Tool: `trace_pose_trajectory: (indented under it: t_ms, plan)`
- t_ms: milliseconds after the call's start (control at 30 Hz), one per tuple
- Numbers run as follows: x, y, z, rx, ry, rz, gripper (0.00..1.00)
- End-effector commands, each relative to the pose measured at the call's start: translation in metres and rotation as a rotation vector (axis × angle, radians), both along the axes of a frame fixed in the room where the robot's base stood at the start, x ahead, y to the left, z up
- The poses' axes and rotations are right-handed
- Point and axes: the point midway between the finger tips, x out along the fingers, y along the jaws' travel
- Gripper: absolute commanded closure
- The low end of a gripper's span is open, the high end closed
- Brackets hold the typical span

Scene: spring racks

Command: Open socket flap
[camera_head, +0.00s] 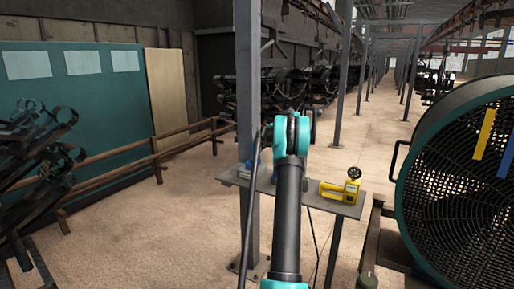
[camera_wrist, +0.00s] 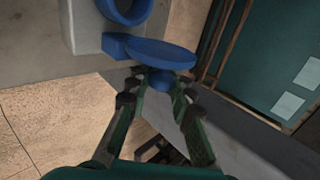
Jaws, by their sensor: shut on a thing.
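The blue round socket flap (camera_wrist: 160,54) is in the upper middle of the wrist view. It joins a blue hinge block (camera_wrist: 115,45) at its left and stands swung away from the blue socket ring (camera_wrist: 124,10). The ring is cut off by the top edge, and its mouth is partly visible. My gripper (camera_wrist: 158,88) has its fingers on either side of the small blue knob (camera_wrist: 160,80) on the flap's near side and is shut on it. In the head view my arm hides the gripper and flap; a bit of blue (camera_head: 249,164) shows left of the arm.
A grey shelf (camera_head: 345,208) beside a steel post (camera_head: 247,120) carries a yellow tool with a gauge (camera_head: 340,192). A large teal fan (camera_head: 460,180) stands close on the right. Dark springs (camera_head: 40,150) and a wooden rail (camera_head: 120,160) are at left. Floor is clear at left centre.

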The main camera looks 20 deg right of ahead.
Motion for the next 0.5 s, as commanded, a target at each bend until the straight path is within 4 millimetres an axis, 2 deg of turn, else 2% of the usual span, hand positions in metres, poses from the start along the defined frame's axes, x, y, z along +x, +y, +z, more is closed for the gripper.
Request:
trace_pose_trajectory:
  t_ms: [500]
  plan:
    - [0.0061,-0.0083,-0.0073,0.149,0.117,-0.002,1.0]
